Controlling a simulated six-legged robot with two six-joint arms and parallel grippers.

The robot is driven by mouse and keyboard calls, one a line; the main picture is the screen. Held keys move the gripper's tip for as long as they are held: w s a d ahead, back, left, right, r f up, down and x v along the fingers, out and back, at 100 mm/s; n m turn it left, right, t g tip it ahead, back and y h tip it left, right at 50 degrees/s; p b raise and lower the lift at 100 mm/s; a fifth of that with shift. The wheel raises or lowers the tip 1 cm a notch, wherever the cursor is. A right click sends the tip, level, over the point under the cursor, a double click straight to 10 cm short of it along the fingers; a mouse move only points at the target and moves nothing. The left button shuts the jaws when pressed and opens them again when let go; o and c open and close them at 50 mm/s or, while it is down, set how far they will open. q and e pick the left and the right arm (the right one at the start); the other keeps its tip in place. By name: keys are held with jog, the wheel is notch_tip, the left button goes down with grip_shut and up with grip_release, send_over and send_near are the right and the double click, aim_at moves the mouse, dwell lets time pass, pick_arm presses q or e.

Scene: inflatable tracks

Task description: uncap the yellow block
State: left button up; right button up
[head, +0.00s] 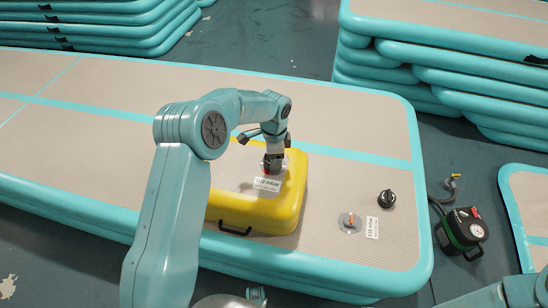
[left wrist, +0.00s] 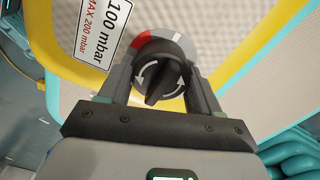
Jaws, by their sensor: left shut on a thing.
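The yellow block (head: 255,218) lies on the large inflatable track, with a black handle on its near side. My left gripper (head: 272,168) reaches down onto its top. In the left wrist view my left gripper (left wrist: 160,88) is shut on the block's black cap (left wrist: 158,82), one finger on each side. The cap has a raised grip bar and white curved arrows. A red, grey and white ring (left wrist: 140,44) shows around its far side. Whether the cap is still seated cannot be told. A label (left wrist: 95,30) reads 100 mbar, MAX 200 mbar. My right gripper is out of view.
On the track (head: 340,115), right of the block, are an uncovered valve (head: 349,222), a label (head: 372,228) and a loose black cap (head: 387,199). A pump (head: 463,230) with a hose stands on the floor at right. Stacked tracks (head: 450,60) rise behind.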

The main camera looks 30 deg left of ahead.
pick_arm(q)
jog(key=o, duration=1.1)
jog(key=shift+f, duration=0.1)
notch_tip(320, 180, up, 16)
jog(key=p, duration=0.3)
jog(key=shift+r+p, duration=0.25)
jog(key=shift+p, duration=0.1)
